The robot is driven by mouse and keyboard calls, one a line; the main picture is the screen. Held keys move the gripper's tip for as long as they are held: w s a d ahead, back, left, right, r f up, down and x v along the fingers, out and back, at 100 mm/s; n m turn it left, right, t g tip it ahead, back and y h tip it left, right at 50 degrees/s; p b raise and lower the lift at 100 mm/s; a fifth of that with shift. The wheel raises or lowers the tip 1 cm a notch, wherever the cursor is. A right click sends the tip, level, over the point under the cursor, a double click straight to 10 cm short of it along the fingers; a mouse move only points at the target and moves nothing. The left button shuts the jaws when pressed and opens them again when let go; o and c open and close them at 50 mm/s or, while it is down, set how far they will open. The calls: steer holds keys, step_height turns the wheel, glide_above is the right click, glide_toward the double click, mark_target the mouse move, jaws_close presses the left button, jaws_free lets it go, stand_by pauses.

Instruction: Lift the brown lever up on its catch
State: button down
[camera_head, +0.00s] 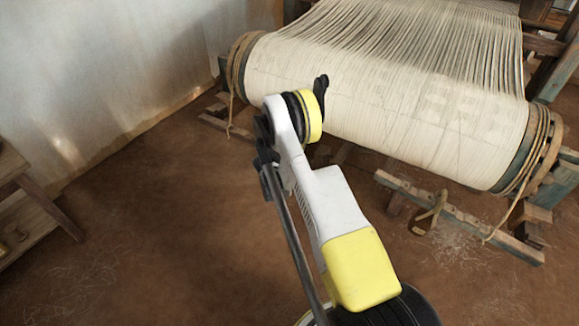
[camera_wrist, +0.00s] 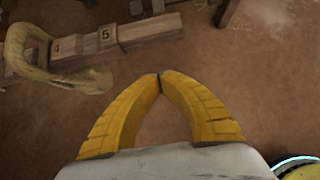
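In the wrist view, my gripper (camera_wrist: 160,78) has its two yellow fingers meeting at the tips, with nothing visible between them. A curved tan-brown loop-shaped piece (camera_wrist: 70,80) lies at the upper left, apart from the fingers, beside wooden blocks marked 4 and 5 (camera_wrist: 106,34). In the head view, a curved brown piece (camera_head: 429,214) sits at the low wooden rail (camera_head: 480,228) below the loom's front; it may be the lever, but I cannot tell for sure. No catch is clearly visible. My gripper's fingers do not show in the head view, where my arm crosses the middle.
The loom's wide cloth-wrapped beam (camera_head: 400,115) stands behind my arm, with cords (camera_head: 233,75) at its ends. A wooden stool or bench (camera_head: 30,200) is at the left edge. The brown earth floor (camera_head: 170,230) between is open.

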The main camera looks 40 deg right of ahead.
steer(key=s+b+x, duration=0.1)
steer(key=b+x, duration=0.3)
steer(key=x, duration=0.6)
steer(key=r, duration=0.2)
steer(key=w+d+r, duration=0.1)
steer(key=shift+r+b, duration=0.2)
steer(key=shift+b, duration=0.15)
